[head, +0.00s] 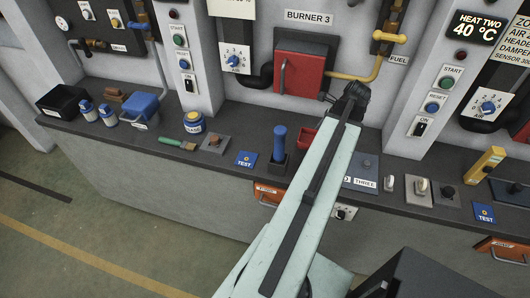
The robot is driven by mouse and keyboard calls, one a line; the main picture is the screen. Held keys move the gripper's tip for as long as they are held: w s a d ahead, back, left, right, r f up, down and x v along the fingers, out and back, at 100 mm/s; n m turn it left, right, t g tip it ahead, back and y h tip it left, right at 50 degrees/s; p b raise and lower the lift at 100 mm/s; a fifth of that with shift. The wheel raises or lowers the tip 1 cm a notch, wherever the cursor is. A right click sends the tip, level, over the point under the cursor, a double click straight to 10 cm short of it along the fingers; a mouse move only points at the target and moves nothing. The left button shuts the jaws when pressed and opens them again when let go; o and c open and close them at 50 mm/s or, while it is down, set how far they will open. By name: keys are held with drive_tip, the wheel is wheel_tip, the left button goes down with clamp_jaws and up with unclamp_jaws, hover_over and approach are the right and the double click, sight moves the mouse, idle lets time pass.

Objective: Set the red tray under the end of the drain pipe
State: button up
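A red object (304,137), perhaps the red tray, shows on the dark ledge just left of my arm. My arm hides most of it. My gripper (352,94) is dark and small in the head view, at the far end of my pale green arm. It appears above the ledge, in front of the wall right of the red burner door (299,74). I cannot tell whether its fingers are open or hold anything. A short black pipe (262,76) bends left of the burner door. I cannot tell whether it is the drain pipe.
The ledge (225,122) carries a blue handle in a black holder (279,146), a green-handled brush (178,143), a grease tin (194,122), a blue bin (143,109) and a black box (62,101). Switches and a yellow block (484,165) stand at right.

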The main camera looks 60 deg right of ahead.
hover_over(266, 146)
drive_tip(key=shift+s+d+f+b, duration=0.15)
drive_tip(key=shift+s+f+b, duration=0.4)
drive_tip(key=shift+f+b, duration=3.15)
drive_tip(key=o, duration=2)
drive_tip(key=shift+r, duration=0.1)
